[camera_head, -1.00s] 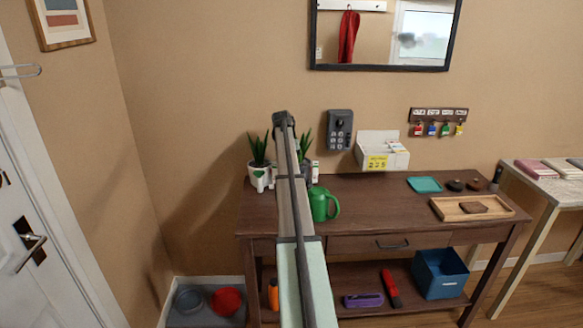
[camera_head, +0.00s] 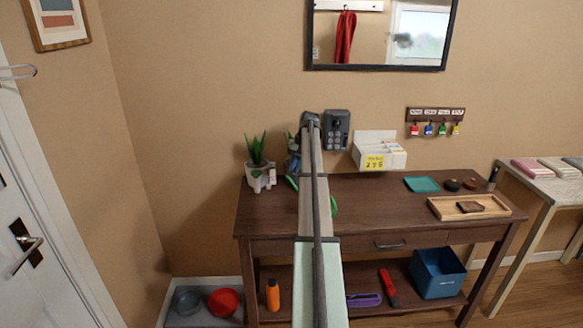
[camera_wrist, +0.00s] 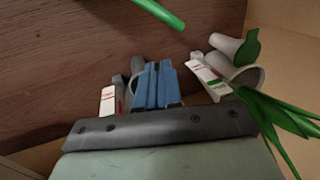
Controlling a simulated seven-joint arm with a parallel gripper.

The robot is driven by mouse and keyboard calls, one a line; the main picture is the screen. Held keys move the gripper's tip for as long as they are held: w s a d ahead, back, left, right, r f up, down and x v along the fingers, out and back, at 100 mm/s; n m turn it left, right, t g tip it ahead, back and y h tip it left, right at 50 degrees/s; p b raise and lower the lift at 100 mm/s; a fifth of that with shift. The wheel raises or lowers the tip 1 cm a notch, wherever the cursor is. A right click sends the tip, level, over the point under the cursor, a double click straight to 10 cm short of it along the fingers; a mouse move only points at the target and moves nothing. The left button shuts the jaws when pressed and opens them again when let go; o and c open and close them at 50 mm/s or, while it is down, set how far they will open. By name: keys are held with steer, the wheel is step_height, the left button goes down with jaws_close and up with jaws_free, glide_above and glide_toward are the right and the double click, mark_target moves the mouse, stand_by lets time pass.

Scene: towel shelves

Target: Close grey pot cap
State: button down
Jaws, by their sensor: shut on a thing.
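My gripper (camera_wrist: 157,85) has its blue fingers close together at the grey pot's cap. A grey rounded part (camera_wrist: 137,66) shows just left of the fingers; they hide most of it, so the cap's angle cannot be told. A white tag with red print (camera_wrist: 109,101) stands beside it. In the head view my gripper (camera_head: 294,160) is at the back left of the table, in front of where the grey pot stands. A pale pot with a green mark and spiky leaves (camera_head: 260,180) stands to the left; its grey spout and green cap (camera_wrist: 250,47) also show in the wrist view.
A green watering can (camera_head: 334,207) is mostly hidden behind my arm; a green part of it (camera_wrist: 160,12) shows in the wrist view. The front middle is clear.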

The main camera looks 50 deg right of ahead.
steer(key=t+y, duration=0.2)
steer(key=s+d+f+t+y, duration=0.1)
steer(key=t+y, duration=0.1)
steer(key=s+d+f+t+y, duration=0.1)
steer(key=t+y, duration=0.1)
steer(key=shift+s+d+f, duration=0.1)
stand_by(0.3)
stand_by(0.3)
steer(key=c, duration=1.3)
jaws_free()
